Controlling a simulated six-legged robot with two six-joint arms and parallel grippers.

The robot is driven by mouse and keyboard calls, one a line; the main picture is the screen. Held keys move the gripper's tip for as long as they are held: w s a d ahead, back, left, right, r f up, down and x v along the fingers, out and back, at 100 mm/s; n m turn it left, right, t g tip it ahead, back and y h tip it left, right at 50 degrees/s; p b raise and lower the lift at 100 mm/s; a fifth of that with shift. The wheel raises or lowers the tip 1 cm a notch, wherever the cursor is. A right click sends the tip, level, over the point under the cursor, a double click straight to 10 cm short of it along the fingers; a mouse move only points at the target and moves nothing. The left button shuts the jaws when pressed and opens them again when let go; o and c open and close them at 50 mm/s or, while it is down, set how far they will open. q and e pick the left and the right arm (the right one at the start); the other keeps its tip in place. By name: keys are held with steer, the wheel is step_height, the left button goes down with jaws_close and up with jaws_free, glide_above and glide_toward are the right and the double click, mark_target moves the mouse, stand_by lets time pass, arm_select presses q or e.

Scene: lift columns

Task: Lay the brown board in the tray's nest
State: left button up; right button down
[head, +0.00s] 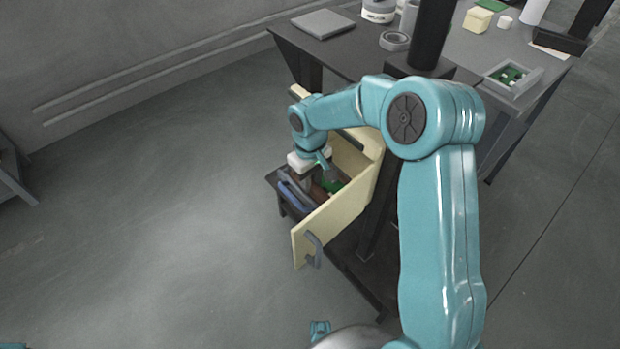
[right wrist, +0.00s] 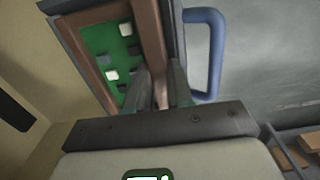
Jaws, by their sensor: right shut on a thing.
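In the right wrist view, a board with brown edges (right wrist: 151,42) and a green face (right wrist: 108,48) with small white and dark parts lies beside the dark grey wall of a tray (right wrist: 68,32) with a blue handle (right wrist: 206,50). My right gripper (right wrist: 160,88) is shut on the brown edge nearest the handle. In the head view, my right gripper (head: 326,182) reaches down into an open drawer, where the blue handle (head: 294,196) and some green (head: 335,186) show. The arm and gripper hide much of the tray, and I cannot tell whether the board is seated. My left gripper is not in view.
The cream drawer front (head: 335,222) with its grey handle (head: 313,248) stands out from under the dark table. On the table are a grey slab (head: 323,23), a tape roll (head: 394,41) and a small grey box (head: 530,88) holding a green piece.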

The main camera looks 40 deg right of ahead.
steer(key=shift+c, duration=2.3)
jaws_free()
steer(key=shift+r, duration=0.15)
steer(key=shift+r+p, duration=2.7)
steer(key=shift+r, duration=0.65)
